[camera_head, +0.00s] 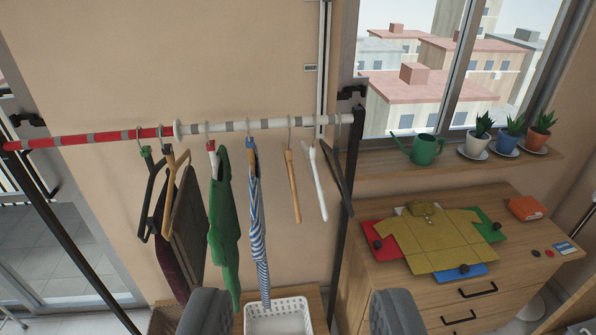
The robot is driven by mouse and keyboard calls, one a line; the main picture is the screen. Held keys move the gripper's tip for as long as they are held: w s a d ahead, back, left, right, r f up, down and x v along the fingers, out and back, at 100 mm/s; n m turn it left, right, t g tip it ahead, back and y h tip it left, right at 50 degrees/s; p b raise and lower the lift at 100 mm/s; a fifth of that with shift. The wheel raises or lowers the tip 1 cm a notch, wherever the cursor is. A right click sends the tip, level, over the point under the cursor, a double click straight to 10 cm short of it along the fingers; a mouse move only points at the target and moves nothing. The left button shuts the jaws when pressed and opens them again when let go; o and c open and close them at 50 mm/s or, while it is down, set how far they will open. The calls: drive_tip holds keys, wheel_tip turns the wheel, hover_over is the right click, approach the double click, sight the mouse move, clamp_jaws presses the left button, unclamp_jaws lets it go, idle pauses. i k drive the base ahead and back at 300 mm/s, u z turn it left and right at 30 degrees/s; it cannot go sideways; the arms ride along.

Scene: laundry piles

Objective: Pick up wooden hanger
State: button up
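A bare wooden hanger (293,184) hangs from the rail, seen nearly edge-on, between a striped blue and white garment and a white hanger (316,181). Another wood-coloured hanger (172,178) hangs further left, beside a dark brown garment (186,222). My gripper (298,311) shows as two grey fingers at the bottom edge, wide apart with nothing between them. It is open and appears lower than and nearer than the hangers, touching none of them.
The red and white rail (270,123) also holds a green garment (223,220), the striped garment (258,215) and dark hangers. A white basket (278,318) stands below. At right, a wooden dresser (385,300) bears a yellow shirt (432,235); plants line the windowsill.

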sight(288, 153)
drive_tip(key=z, duration=0.25)
drive_tip(key=i, duration=1.85)
drive_tip(key=u, duration=0.55)
